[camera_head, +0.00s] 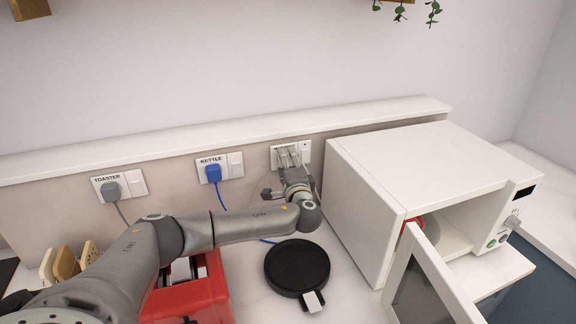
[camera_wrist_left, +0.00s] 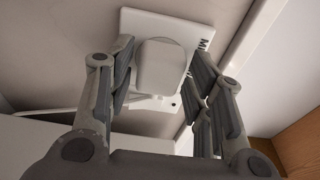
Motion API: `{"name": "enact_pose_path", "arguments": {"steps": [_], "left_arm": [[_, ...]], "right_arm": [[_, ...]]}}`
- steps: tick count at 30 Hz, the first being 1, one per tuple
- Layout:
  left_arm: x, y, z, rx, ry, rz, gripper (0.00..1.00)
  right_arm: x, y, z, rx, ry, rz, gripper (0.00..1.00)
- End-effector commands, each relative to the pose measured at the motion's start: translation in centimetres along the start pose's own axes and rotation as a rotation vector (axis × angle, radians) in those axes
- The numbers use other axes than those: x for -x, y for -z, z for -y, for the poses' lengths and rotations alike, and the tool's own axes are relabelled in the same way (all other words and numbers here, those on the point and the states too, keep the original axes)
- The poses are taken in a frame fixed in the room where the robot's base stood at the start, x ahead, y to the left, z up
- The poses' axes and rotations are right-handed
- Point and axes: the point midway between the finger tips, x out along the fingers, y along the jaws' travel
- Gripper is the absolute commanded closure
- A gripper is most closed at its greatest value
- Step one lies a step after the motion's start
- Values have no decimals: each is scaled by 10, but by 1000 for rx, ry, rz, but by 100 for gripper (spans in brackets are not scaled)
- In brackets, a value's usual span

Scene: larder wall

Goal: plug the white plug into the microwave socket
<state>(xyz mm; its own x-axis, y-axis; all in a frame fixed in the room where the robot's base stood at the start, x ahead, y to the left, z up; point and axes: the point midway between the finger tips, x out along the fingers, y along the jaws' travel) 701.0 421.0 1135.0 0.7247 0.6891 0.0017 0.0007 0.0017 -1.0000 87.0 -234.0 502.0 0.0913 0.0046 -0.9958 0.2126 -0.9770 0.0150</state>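The white plug (camera_wrist_left: 160,68) sits against the microwave socket plate (camera_wrist_left: 195,30), whose label shows only its first letters in the left wrist view. The plug looks flush with the plate; its pins are hidden. My left gripper (camera_wrist_left: 161,75) has one finger on each side of the plug, with narrow gaps, and looks open. In the head view my left gripper (camera_head: 289,157) is in front of the microwave socket plate (camera_head: 304,149) and hides the plug and the label. My right gripper is not in view.
The white microwave (camera_head: 420,180) stands right of the socket with its door (camera_head: 425,290) open. A grey plug (camera_head: 111,190) is in the toaster socket and a blue plug (camera_head: 213,173) in the kettle socket. A red toaster (camera_head: 190,300) and black round base (camera_head: 297,266) are below my arm.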

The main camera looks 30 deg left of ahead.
Motion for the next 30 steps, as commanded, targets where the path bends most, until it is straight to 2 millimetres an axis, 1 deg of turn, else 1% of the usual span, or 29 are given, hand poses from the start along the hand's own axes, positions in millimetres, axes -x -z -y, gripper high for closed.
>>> {"name": "enact_pose_path", "arguments": {"steps": [1,2,10,14,17,19,27,30], "left_arm": [[0,0,0,0,0,0,42],[0,0,0,0,0,0,40],[0,0,0,-1,-1,-1,40],[6,1,-1,0,-2,-3,40],[18,1,-2,-1,-2,-4,40],[30,1,-1,0,-2,-4,40],[87,1,-1,1,-3,-5,40],[102,1,-1,0,-3,-3,40]], "right_arm": [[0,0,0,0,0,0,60],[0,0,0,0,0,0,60],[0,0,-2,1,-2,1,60],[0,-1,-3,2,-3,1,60],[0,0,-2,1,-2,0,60],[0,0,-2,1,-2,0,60],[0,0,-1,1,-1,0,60],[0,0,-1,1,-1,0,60]]}}
